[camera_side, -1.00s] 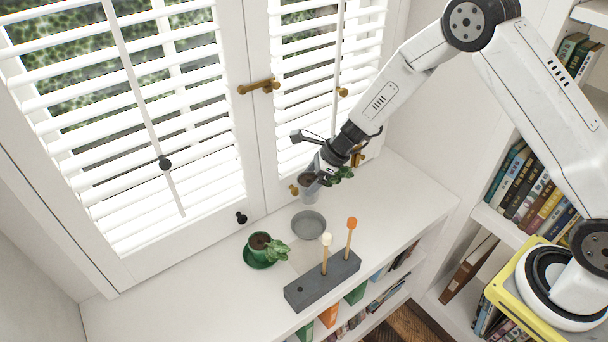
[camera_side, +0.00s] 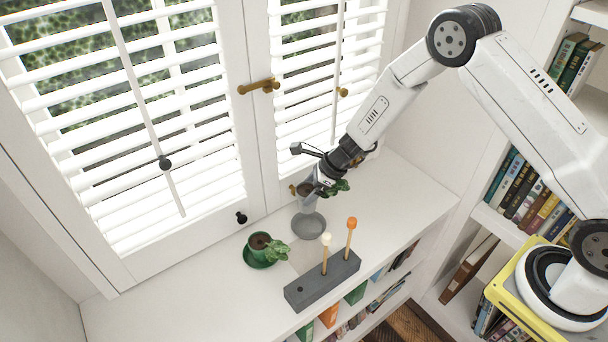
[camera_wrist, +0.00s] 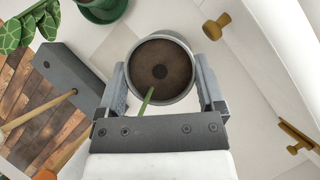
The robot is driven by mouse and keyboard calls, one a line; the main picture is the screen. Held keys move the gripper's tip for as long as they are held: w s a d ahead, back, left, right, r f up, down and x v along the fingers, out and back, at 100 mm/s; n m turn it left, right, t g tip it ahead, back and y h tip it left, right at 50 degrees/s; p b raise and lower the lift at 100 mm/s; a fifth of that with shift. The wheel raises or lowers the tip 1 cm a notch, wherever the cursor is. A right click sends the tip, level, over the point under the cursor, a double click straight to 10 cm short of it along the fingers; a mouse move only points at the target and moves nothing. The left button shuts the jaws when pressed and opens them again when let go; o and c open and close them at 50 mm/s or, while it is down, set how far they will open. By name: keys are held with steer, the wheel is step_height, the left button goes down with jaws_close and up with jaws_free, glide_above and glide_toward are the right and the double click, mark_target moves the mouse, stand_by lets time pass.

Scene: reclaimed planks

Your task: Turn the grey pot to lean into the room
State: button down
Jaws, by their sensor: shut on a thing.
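My gripper (camera_side: 321,183) is shut on the grey pot (camera_side: 308,203). In the wrist view the fingers of my gripper (camera_wrist: 163,88) sit on either side of the pot (camera_wrist: 187,47), whose top shows dark soil. A green stem runs from the soil toward the gripper's palm; in the side view the plant's leaves (camera_side: 339,187) stick out to the right. The pot is upright or nearly so, over the back part of a round grey saucer (camera_side: 309,228). I cannot tell whether its base touches the saucer.
A green pot (camera_side: 258,245) with a leafy plant stands on a green saucer (camera_side: 259,262) to the left. A dark grey block (camera_side: 322,283) holding white-tipped and orange-tipped sticks is in front. The shuttered window (camera_side: 150,120) and its brass handle (camera_side: 259,87) are behind. The white top's right side is clear.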

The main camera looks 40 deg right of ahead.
steer(key=shift+m, duration=0.4)
step_height(320, 180, down, 5)
steer(key=shift+s, duration=0.15)
steer(key=shift+d, duration=0.1)
steer(key=shift+f, duration=0.2)
steer(key=shift+f, duration=1.3)
jaws_free()
steer(key=shift+f, duration=0.1)
steer(key=v, duration=0.8)
